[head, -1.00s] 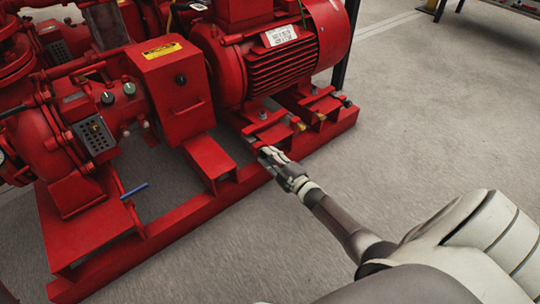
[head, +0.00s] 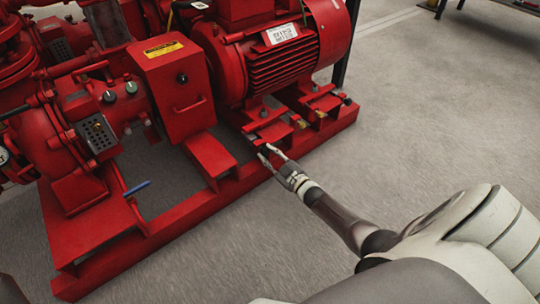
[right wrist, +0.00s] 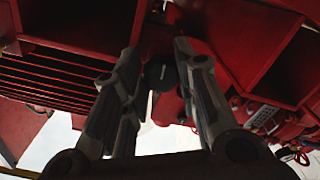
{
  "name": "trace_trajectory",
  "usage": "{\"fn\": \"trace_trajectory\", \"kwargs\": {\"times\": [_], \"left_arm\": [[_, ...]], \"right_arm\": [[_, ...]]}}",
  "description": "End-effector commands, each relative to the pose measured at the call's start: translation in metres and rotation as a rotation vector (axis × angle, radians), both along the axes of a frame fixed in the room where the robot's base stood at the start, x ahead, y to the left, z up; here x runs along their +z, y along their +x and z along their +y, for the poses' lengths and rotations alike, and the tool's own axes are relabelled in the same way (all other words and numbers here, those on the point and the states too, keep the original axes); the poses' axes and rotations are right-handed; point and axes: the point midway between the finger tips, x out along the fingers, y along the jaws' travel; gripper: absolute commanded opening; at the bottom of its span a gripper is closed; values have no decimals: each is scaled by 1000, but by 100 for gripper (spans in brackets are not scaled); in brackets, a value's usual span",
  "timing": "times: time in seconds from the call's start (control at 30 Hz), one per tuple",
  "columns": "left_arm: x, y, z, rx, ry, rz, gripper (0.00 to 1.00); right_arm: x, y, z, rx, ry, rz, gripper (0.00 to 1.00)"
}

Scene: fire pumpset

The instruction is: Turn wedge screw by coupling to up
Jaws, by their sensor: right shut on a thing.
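The red pumpset (head: 195,160) stands on a red base frame (head: 195,212), with the motor (head: 285,55) at its right end. My right gripper (head: 264,152) reaches in from the right to the base just below the motor. The right wrist view shows the same gripper (right wrist: 158,62) with its two dark fingers on either side of a small dark round part, seemingly the wedge screw (right wrist: 159,74). The gripper is shut on it. In the head view the fingertips mostly hide this screw, and its turn angle cannot be read. My left gripper is not in view.
A red box with a yellow label (head: 170,90) stands left of the motor. A blue rod (head: 137,188) sticks out at the left of the base. The grey floor (head: 430,120) on the right is clear. A dark rack stands at the top right.

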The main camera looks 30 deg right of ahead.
Motion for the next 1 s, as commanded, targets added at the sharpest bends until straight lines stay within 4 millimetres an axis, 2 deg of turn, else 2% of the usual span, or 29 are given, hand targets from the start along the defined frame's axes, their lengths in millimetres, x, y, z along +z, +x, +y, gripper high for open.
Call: {"fn": "trace_trajectory", "kwargs": {"times": [0.43,0.47,0.6,0.63,1.0], "left_arm": [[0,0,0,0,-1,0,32],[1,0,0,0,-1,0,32],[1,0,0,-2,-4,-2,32],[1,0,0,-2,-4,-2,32],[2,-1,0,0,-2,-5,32]], "right_arm": [[1,1,-2,-3,10,0,4],[1,1,-2,-3,10,0,29],[1,1,-1,-2,10,1,47],[1,1,-1,-2,10,1,50],[-1,-3,-1,0,10,2,50]]}}
